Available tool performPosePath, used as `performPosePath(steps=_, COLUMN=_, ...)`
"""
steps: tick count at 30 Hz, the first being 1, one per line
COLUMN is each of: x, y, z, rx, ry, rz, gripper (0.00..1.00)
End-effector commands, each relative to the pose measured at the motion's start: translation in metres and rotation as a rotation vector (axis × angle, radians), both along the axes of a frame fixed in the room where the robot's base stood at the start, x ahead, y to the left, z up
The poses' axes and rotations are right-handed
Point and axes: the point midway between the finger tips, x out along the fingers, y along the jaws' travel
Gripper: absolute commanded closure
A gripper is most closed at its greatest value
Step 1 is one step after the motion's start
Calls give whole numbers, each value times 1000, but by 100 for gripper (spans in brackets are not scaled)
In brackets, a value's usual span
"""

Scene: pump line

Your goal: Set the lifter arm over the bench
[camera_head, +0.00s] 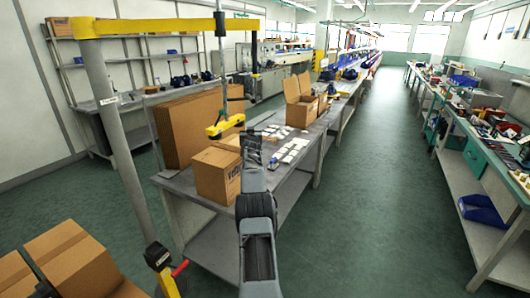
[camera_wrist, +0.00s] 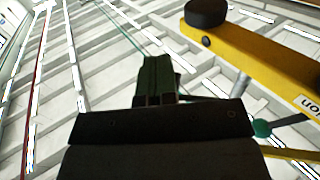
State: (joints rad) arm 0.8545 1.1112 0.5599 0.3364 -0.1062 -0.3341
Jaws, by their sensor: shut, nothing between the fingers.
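The lifter stands at the left of the head view, with a grey post (camera_head: 125,150) and a yellow arm (camera_head: 150,26) reaching right from its top. The yellow arm also crosses the upper right of the wrist view (camera_wrist: 255,60). My gripper (camera_head: 252,140) is shut and empty, raised in front of the bench and just right of the lifting head. Its closed fingers show in the wrist view (camera_wrist: 156,78), left of the yellow arm and apart from it in the picture.
Cardboard boxes (camera_head: 216,175) stand on the bench, with an open box (camera_head: 300,102) farther back. More boxes (camera_head: 70,260) are at the lower left, near a red-handled fixture (camera_head: 163,268). A long workbench (camera_head: 480,240) lines the right. The green aisle between is clear.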

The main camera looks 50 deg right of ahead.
Motion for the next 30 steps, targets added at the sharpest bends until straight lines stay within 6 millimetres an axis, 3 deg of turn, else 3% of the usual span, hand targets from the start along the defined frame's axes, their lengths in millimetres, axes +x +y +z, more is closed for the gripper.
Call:
performPosePath(steps=3, x=-10, y=1, z=-9, rx=-2, ry=0, rz=-4, gripper=100)
performPosePath(steps=23, x=-57, y=8, z=-8, rx=-2, ry=-2, rz=-3, gripper=100)
performPosePath(steps=30, x=-84, y=13, z=-5, rx=-2, ry=-1, rz=-2, gripper=100)
